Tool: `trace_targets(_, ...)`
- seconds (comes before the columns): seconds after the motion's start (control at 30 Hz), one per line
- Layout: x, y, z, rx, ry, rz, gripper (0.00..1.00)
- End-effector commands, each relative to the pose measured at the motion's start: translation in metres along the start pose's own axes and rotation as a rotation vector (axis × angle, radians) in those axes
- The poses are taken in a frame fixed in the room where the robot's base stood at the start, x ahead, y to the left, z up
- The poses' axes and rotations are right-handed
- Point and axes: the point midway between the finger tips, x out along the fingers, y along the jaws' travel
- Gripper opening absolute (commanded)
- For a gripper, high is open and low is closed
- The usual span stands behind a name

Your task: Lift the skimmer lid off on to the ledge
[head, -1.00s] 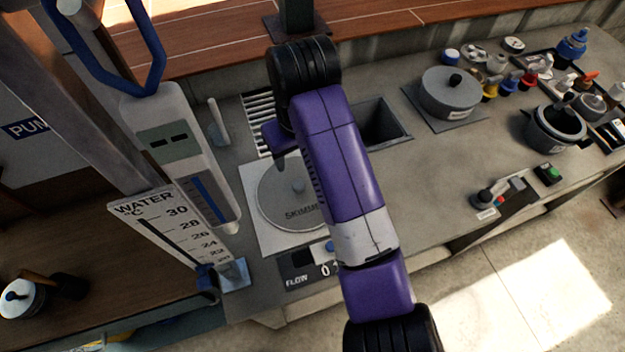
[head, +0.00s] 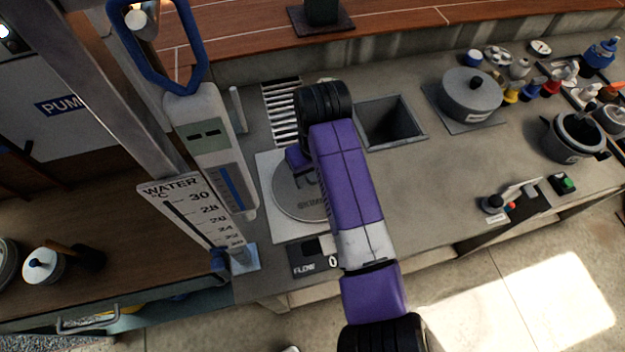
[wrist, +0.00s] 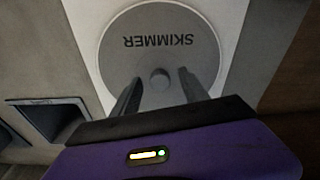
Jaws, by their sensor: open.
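The skimmer lid (head: 290,196) is a round grey disc lettered SKIMMER, set in a pale square plate (head: 265,172) on the counter. In the wrist view the lid (wrist: 160,85) fills the upper middle, with its small round knob (wrist: 160,78) at its centre. My gripper (wrist: 158,82) is open, its two dark fingers one on each side of the knob in that view. In the head view my arm hides the lid's right part and the knob; part of my gripper (head: 298,158) shows over the lid.
A white slatted grate (head: 280,112) lies behind the lid, and a square dark opening (head: 390,120) is right of it. A water thermometer board (head: 195,215) stands close on the left. A FLOW display (head: 312,258) is in front. A wooden ledge (head: 400,30) runs along the back.

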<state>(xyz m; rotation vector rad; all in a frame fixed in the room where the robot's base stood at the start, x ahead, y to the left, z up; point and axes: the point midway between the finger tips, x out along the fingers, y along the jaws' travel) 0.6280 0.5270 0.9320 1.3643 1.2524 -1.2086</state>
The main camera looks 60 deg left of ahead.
Motion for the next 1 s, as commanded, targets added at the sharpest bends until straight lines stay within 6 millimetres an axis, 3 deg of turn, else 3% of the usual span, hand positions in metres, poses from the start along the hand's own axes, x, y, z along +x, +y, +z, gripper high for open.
trace_targets(0.13,0.000,0.000,0.000,0.000,0.000,0.000,0.50)
trace_targets(0.4,0.000,0.000,0.000,0.000,0.000,0.000,0.00)
trace_targets(0.8,-0.002,0.000,-0.001,0.000,0.002,0.001,0.00)
trace_targets(1.0,-0.016,0.001,-0.003,0.000,0.003,0.001,0.00)
